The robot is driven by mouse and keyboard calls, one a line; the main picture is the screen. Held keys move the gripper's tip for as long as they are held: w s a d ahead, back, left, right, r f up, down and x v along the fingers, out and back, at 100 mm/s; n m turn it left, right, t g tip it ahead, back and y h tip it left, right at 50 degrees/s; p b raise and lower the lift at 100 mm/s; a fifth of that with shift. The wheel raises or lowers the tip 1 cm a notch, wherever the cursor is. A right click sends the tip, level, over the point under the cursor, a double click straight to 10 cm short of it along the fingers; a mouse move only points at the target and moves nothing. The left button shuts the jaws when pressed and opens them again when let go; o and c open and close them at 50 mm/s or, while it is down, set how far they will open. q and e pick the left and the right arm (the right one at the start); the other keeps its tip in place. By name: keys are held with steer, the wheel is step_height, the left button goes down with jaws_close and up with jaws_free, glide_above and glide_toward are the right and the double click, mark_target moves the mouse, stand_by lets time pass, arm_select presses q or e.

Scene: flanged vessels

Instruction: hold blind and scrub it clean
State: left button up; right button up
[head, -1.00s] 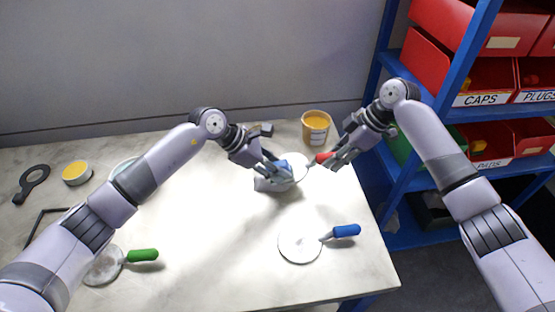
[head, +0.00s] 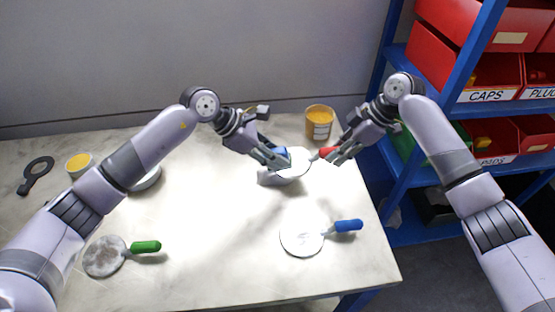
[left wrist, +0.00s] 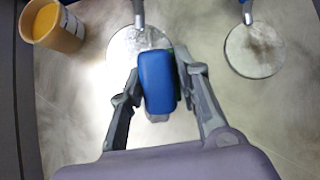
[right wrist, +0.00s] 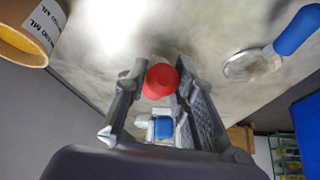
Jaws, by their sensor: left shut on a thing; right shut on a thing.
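My right gripper (head: 336,155) is shut on the red handle (head: 327,152) of a round, pale blind (head: 297,163), held over the table. The handle also shows between its fingers in the right wrist view (right wrist: 160,82). My left gripper (head: 274,160) is shut on a blue-backed scrubber (left wrist: 158,82), at the left part of this blind's face. I cannot tell whether the scrubber touches the face. The scrubber hides part of the blind in the left wrist view. A pale shape under the blind's left edge is unclear.
A blue-handled blind (head: 302,239) lies front right, and a brown-stained green-handled blind (head: 104,257) front left. An orange-filled tub (head: 319,123) stands behind the grippers. A bowl (head: 148,181), yellow tin (head: 79,164) and black tool (head: 36,176) are left. Blue shelving (head: 440,110) with bins stands right.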

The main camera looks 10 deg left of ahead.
arm_select(q)
steer(key=shift+s+a+r, duration=0.1)
steer(key=shift+a+r, duration=0.05)
steer(key=shift+r, duration=0.3)
steer(key=shift+s+a+r, duration=0.1)
steer(key=shift+a+r, duration=0.05)
steer(key=shift+r, duration=0.25)
steer(key=shift+w, duration=0.1)
steer(key=shift+s+a+r, duration=0.1)
steer(key=shift+a+r, duration=0.15)
steer(key=shift+r, duration=0.5)
steer(key=shift+s+a+r, duration=0.1)
steer(key=shift+a+r, duration=0.1)
steer(key=shift+r, duration=0.5)
arm_select(e)
steer(key=o, duration=1.1)
